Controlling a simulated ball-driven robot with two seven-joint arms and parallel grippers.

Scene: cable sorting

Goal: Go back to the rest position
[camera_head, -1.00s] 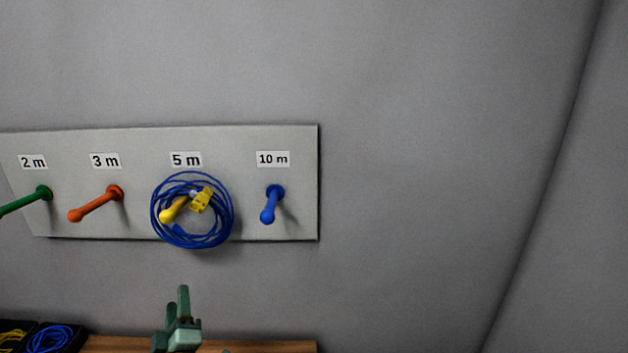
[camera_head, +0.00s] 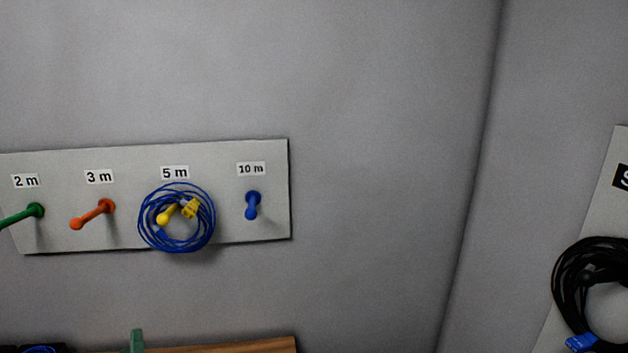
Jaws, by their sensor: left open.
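My right gripper is not in view.
The grey board (camera_head: 270,220) also bears empty green (camera_head: 25,216), orange (camera_head: 92,215) and blue (camera_head: 252,206) pegs. A wooden surface (camera_head: 240,346) lies below. At right, a black coiled cable (camera_head: 568,290) with a blue connector (camera_head: 581,342) hangs at another board (camera_head: 610,195).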

